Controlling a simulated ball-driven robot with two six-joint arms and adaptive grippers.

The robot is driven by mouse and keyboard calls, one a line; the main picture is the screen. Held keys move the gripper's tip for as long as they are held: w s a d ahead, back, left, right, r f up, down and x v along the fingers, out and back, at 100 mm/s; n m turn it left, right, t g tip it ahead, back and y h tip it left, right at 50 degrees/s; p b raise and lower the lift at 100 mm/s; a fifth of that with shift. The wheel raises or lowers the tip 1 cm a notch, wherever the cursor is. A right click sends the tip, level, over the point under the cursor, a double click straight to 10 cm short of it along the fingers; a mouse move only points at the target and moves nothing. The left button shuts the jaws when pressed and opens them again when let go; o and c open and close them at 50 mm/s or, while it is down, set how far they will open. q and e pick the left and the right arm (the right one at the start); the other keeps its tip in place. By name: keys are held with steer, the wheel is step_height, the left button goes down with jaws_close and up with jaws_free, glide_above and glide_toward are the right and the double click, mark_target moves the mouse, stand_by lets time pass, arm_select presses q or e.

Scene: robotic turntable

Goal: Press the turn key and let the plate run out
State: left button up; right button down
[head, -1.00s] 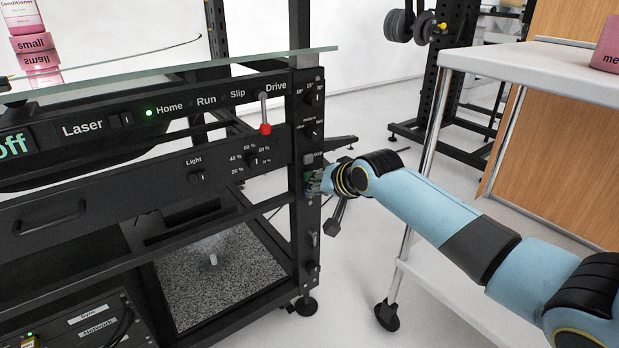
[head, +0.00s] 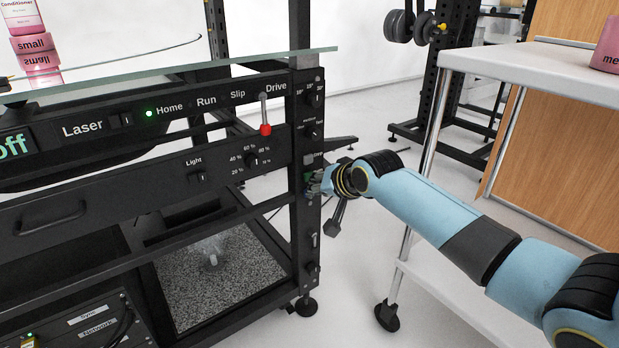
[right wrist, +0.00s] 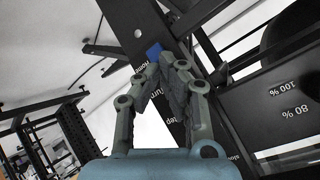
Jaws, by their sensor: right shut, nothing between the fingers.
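My right gripper (head: 314,184) is at the right front post (head: 310,120) of the black turntable frame, low beside the control column. In the right wrist view its fingers (right wrist: 164,76) are together and empty, over the post face. The label "Turn" shows partly behind the fingers, and the key there is hidden by them. A blue key (right wrist: 153,50) shows just beyond the fingertips, near the label "Home". I cannot tell whether the fingertips touch a key. The green Home lamp (head: 149,113) is lit. A pink jar marked "small" (head: 32,42) stands above the glass, mirrored below. My left gripper is out of view.
A red-tipped Drive lever (head: 265,129) and a Light knob (head: 201,177) sit on the front panel. A white-topped trolley (head: 540,68) stands at the right, close to my right arm. A dark rack with weights (head: 411,27) stands behind. Open floor lies between frame and trolley.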

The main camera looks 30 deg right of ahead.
steer(key=shift+w, duration=0.1)
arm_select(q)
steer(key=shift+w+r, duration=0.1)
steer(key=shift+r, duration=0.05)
arm_select(e)
steer(key=shift+w, duration=0.35)
